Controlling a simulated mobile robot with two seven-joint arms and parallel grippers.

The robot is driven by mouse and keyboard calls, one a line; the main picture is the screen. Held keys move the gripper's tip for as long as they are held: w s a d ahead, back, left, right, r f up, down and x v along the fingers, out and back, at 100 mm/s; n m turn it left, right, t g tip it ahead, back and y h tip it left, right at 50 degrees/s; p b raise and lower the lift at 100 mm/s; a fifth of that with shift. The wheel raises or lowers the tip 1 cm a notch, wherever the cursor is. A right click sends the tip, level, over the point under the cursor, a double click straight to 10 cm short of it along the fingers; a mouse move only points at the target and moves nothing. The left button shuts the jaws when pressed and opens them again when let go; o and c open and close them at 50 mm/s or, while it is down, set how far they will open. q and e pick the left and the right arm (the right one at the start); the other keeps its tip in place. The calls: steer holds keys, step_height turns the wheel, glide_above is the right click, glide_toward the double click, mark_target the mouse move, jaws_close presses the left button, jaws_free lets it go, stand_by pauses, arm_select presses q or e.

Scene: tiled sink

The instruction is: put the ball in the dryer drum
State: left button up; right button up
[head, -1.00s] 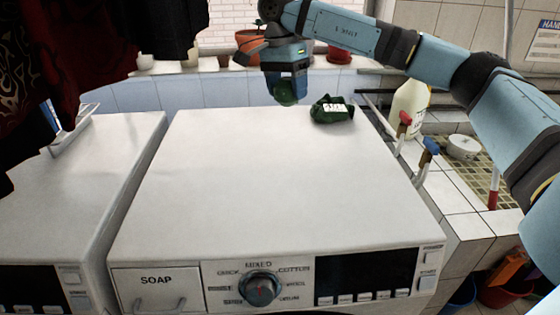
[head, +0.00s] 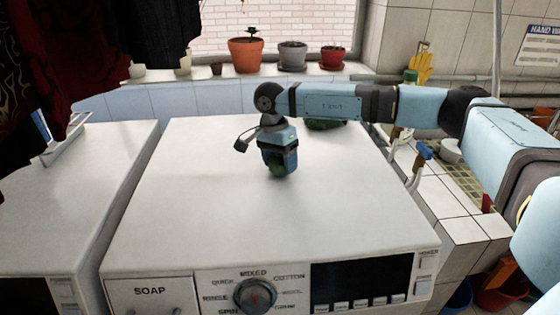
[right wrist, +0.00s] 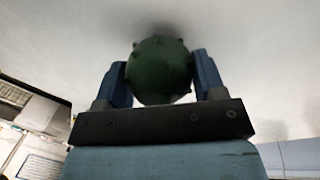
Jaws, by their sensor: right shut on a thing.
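My right gripper (head: 279,172) is low over the middle of the white machine's top (head: 200,200). It is shut on a dark green ball with small bumps (right wrist: 160,72), which shows clearly between the two blue fingers in the right wrist view. In the head view the ball is mostly hidden by the gripper. Whether the ball touches the machine top I cannot tell. The dryer drum is not visible; only the top and front control panel (head: 255,294) of the machine show. My left gripper is not in view.
A dark green item (head: 326,125) lies at the back of the top, partly behind my right arm. A second white machine (head: 70,210) stands at left under dark hanging clothes (head: 60,60). Potted plants (head: 245,55) line the back ledge. A tiled sink counter (head: 455,205) with taps is at right.

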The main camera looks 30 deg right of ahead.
steer(key=shift+f, duration=0.2)
steer(key=o, duration=0.9)
